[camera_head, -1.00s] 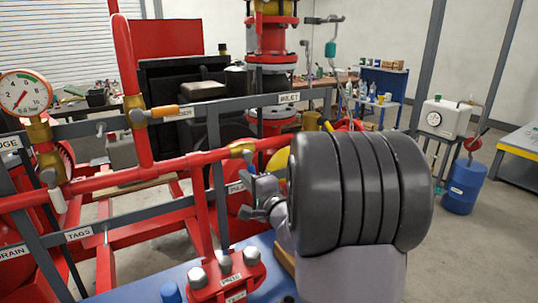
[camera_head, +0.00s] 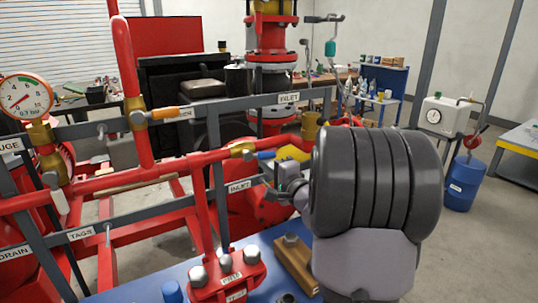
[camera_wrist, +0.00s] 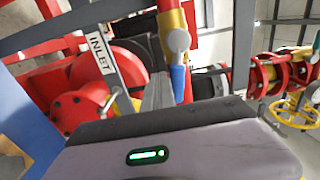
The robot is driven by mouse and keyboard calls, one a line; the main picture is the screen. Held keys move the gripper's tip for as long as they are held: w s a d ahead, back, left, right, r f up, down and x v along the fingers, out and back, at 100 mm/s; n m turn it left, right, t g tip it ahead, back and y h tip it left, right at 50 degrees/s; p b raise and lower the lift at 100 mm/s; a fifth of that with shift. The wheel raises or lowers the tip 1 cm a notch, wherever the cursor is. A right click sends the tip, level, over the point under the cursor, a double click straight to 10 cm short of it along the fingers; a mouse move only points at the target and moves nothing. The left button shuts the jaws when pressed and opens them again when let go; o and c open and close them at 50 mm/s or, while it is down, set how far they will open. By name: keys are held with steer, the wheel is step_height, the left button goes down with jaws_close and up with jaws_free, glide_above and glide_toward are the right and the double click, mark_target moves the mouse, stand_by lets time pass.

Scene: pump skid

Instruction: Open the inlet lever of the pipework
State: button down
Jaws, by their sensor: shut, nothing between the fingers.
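The inlet valve is a brass body (camera_head: 242,150) on the red pipe, with a blue-handled lever (camera_head: 265,155) pointing right from it. An INLET label (camera_head: 239,186) hangs just below. In the wrist view the blue lever (camera_wrist: 178,82) hangs from its valve, just right of the fingertips. My gripper (camera_head: 270,180) is shut and empty, below and close to the lever's end. In the wrist view its fingers (camera_wrist: 158,80) are together, left of the lever. I cannot tell whether they touch it.
A second brass valve with an orange lever (camera_head: 165,112) sits up and left. A pressure gauge (camera_head: 25,96) stands at the far left. Grey label rails (camera_head: 214,135) cross around the pipes. A red flange (camera_head: 228,277) and wooden block (camera_head: 296,262) lie below on the blue surface.

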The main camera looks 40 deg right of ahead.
steer(key=shift+d+r, duration=0.3)
steer(key=shift+r, duration=0.35)
steer(key=f+b+v, duration=0.1)
steer(key=b+v, duration=0.4)
steer(key=v, duration=0.4)
steer(key=shift+a+f+b, duration=0.15)
steer(key=shift+f+b, duration=0.1)
steer(key=shift+b, duration=0.15)
